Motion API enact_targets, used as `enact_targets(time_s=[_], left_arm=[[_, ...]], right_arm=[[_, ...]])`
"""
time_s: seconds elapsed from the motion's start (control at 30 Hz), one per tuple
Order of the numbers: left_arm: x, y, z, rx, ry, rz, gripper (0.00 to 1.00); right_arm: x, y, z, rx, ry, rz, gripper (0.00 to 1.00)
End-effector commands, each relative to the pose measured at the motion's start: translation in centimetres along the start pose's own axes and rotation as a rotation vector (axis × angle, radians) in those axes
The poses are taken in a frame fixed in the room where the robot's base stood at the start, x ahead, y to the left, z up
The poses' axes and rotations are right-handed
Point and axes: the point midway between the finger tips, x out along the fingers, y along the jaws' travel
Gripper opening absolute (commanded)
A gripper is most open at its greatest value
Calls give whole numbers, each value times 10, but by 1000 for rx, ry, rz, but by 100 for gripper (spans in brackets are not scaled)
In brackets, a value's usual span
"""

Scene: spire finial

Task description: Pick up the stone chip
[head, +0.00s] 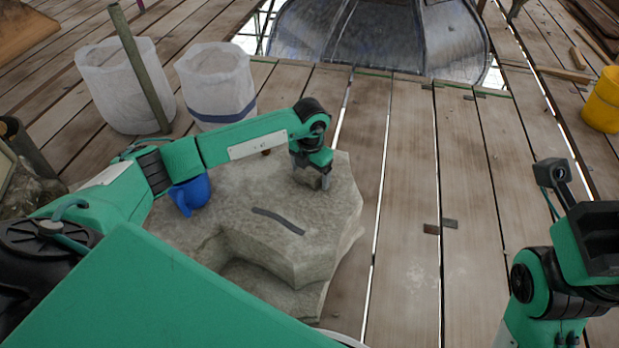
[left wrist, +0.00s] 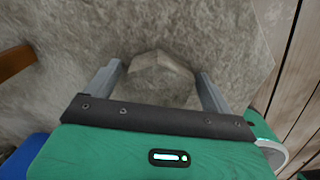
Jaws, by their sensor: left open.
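The stone chip (left wrist: 160,76) is a small, pale, angular piece on top of a large rough stone block (head: 240,215). In the head view the chip (head: 307,178) is partly hidden by my left gripper (head: 312,180). That gripper points down at the block's far right part, with its fingers around the chip. In the left wrist view my left gripper (left wrist: 160,85) is open, one finger on each side of the chip. A gap shows at the right finger; the left finger is closer to the chip. My right arm shows at the right edge, but I see no fingers.
A blue jug (head: 190,194) stands by the block's left part. A dark strip (head: 278,220) lies on the block. Two white sacks (head: 215,85) stand behind. A yellow bucket (head: 602,102) is far right. Planks right of the block are mostly clear.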

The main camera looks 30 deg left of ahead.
Motion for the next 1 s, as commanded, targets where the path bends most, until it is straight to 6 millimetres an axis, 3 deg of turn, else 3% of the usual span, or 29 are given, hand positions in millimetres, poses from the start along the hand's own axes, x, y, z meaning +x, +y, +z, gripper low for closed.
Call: enact_targets(time_s=[0.17,0.43,0.77,1.0], left_arm=[[0,0,0,0,0,0,84],[0,0,0,0,0,0,31],[-5,0,0,0,-1,0,31],[-33,0,0,0,-2,1,31]], right_arm=[[0,0,0,0,0,0,36],[0,0,0,-1,0,0,36],[2,1,0,-1,2,0,36],[2,8,1,-19,-18,15,36]])
